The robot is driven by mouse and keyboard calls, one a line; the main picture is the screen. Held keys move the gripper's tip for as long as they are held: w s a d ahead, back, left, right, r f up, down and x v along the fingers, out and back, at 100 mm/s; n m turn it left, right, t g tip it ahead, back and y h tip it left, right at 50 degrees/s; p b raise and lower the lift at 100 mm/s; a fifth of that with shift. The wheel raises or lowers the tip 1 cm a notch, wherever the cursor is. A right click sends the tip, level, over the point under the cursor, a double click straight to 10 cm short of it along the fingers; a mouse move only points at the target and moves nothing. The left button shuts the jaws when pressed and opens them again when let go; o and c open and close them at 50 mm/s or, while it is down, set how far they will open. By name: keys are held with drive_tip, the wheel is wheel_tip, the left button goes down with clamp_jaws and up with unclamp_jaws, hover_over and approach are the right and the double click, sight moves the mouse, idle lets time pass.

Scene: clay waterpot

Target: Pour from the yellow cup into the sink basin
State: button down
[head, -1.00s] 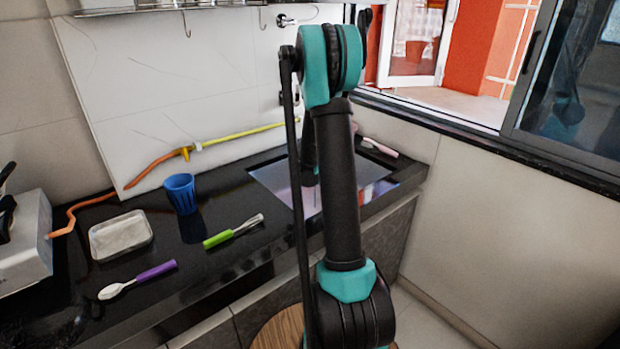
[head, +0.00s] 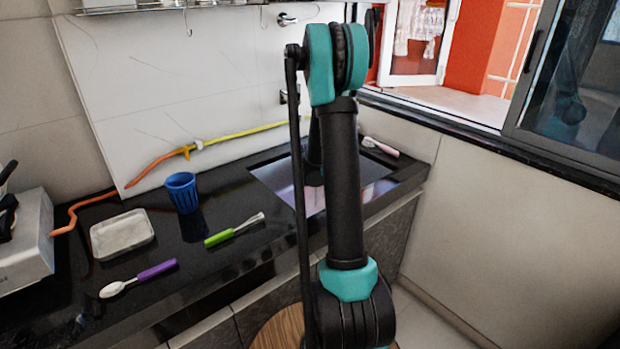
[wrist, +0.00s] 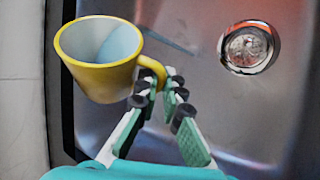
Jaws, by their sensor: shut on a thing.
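The yellow cup (wrist: 104,82) has a pale inside and shows in the wrist view, its mouth facing up toward the camera. It is above the left edge of the metal sink basin (wrist: 215,105). My gripper (wrist: 161,84) is shut on the cup's handle, at the cup's right side. A round drain (wrist: 248,48) lies in the basin to the right of the cup. In the head view the basin (head: 270,178) is set into the black counter, partly behind my arm. The cup and my fingers are hidden there. I cannot tell what the cup holds.
On the counter (head: 215,272) left of the basin stand a blue cup (head: 182,194), a green-handled brush (head: 233,230), a pale tray (head: 96,240) and a purple-handled spoon (head: 140,278). A yellow-orange hose (head: 235,134) runs along the wall.

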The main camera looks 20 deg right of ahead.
drive_tip(key=shift+f+y, duration=0.2)
drive_tip(key=shift+y, duration=0.5)
idle(0.7)
drive_tip(key=shift+a+f+m+t+y, duration=0.15)
drive_tip(key=shift+m+t+y, duration=0.15)
drive_tip(key=shift+t, duration=0.2)
drive_tip(key=shift+y, duration=0.3)
drive_tip(key=shift+t+y, duration=0.3)
drive_tip(key=shift+t, duration=0.1)
drive_tip(key=shift+m, duration=0.3)
idle(0.5)
drive_tip(key=shift+w+t+y, duration=0.1)
drive_tip(key=shift+t+y, duration=0.2)
drive_tip(key=shift+y, duration=0.1)
